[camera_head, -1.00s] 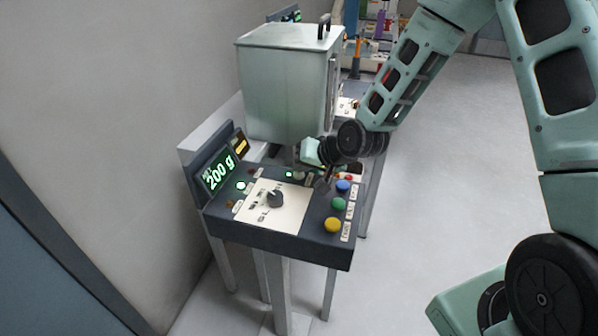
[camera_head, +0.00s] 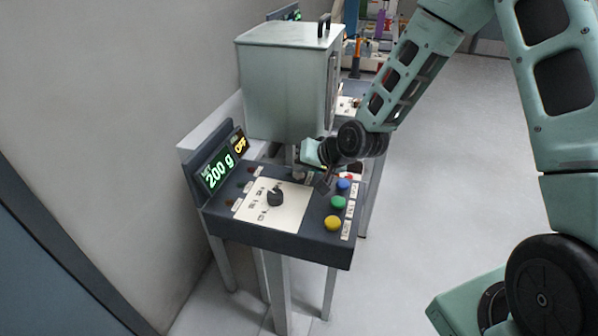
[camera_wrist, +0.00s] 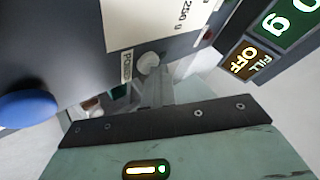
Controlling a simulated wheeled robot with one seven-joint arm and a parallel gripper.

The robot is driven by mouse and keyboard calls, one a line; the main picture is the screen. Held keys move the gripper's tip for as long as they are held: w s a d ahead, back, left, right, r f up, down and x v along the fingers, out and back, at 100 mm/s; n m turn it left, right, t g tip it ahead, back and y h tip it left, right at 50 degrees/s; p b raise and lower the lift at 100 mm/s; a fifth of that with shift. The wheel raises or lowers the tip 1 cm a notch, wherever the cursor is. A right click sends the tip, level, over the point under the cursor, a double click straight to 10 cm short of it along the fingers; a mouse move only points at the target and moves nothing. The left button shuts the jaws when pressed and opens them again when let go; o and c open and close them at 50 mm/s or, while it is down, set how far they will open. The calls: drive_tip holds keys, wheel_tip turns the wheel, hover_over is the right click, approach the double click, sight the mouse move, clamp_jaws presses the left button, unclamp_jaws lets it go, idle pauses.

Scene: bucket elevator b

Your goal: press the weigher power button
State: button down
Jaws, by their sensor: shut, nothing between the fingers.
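The weigher panel (camera_head: 235,226) is a dark sloped console with a white dial plate. The power button is a pale round knob (camera_wrist: 148,63) beside a POWER label (camera_wrist: 126,66) in the wrist view. My gripper (camera_head: 322,183) is shut and empty at the panel's far right part, and partly hides that area in the head view. In the wrist view its fingers (camera_wrist: 150,92) are close to the button; contact cannot be told. The green display (camera_head: 217,171) reads 200 g. The small fill display (camera_head: 240,145) reads OFF.
Blue (camera_head: 344,184), green (camera_head: 338,202) and yellow (camera_head: 333,223) buttons line the panel's right edge. A grey metal hopper (camera_head: 285,85) stands behind. The floor to the right is clear.

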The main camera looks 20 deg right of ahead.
sight(302, 176)
drive_tip(key=shift+s+f, duration=0.1)
idle(0.3)
drive_tip(key=shift+r+p, duration=0.3)
drive_tip(key=shift+p, duration=0.05)
drive_tip(key=shift+r+p, duration=2.4)
drive_tip(key=shift+r, duration=0.75)
drive_tip(key=shift+f, duration=0.1)
